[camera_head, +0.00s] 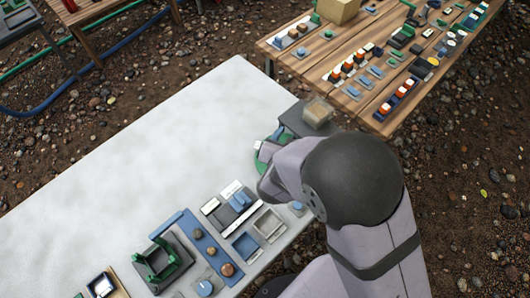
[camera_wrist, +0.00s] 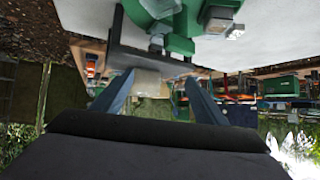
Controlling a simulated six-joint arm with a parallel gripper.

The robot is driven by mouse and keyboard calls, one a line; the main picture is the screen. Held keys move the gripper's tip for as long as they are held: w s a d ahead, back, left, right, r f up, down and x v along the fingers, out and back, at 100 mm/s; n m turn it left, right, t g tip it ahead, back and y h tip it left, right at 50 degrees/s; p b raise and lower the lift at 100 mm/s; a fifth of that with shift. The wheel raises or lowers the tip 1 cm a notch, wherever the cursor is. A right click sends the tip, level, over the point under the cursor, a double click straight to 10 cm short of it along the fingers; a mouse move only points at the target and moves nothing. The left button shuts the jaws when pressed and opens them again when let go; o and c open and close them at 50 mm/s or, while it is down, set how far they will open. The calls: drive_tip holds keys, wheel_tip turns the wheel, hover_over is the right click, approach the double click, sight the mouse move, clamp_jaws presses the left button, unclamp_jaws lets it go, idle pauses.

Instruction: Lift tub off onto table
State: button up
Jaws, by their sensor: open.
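A small pale, clear-looking tub (camera_head: 318,110) sits on top of a dark grey stand (camera_head: 293,116) at the right edge of the white table (camera_head: 130,150). In the wrist view the tub (camera_wrist: 147,84) shows between the two blue-grey fingers of my gripper (camera_wrist: 159,78), with the dark stand (camera_wrist: 150,62) behind it. My gripper is open, with a finger on each side of the tub; I cannot tell whether either touches it. In the head view my arm hides the fingers.
A green round-based item (camera_head: 264,158) stands beside the stand, partly behind my arm. Trays, a blue strip (camera_head: 195,245) and a green bracket (camera_head: 160,262) crowd the near table edge. The table's middle and left are bare. A wooden table (camera_head: 350,60) with many small parts stands beyond.

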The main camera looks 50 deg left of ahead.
drive_tip(key=s+f+t, duration=0.1)
drive_tip(key=s, duration=0.1)
drive_tip(key=s+a+f+n+b, duration=0.1)
drive_tip(key=s, duration=0.2)
drive_tip(key=s+a+f+t, duration=0.1)
drive_tip(key=s, duration=0.1)
drive_tip(key=shift+s+t+y+b, duration=0.3)
drive_tip(key=shift+y+b, duration=0.05)
drive_tip(key=shift+y, duration=0.05)
drive_tip(key=shift+n+g+y, duration=0.3)
drive_tip(key=shift+g+y, duration=0.1)
drive_tip(key=shift+y, duration=0.1)
drive_tip(key=s+f, duration=0.1)
drive_tip(key=s+a+f, duration=0.1)
drive_tip(key=s, duration=0.1)
drive_tip(key=s+f+b, duration=0.1)
drive_tip(key=shift+s+a, duration=0.15)
drive_tip(key=shift+a, duration=0.25)
drive_tip(key=shift+p+x, duration=0.45)
drive_tip(key=shift+x, duration=0.95)
drive_tip(key=shift+p+x, duration=0.6)
drive_tip(key=shift+x, duration=1.65)
drive_tip(key=shift+a+r, duration=0.1)
drive_tip(key=c, duration=1.1)
drive_tip(key=shift+c, duration=0.2)
drive_tip(key=shift+s+r, duration=0.1)
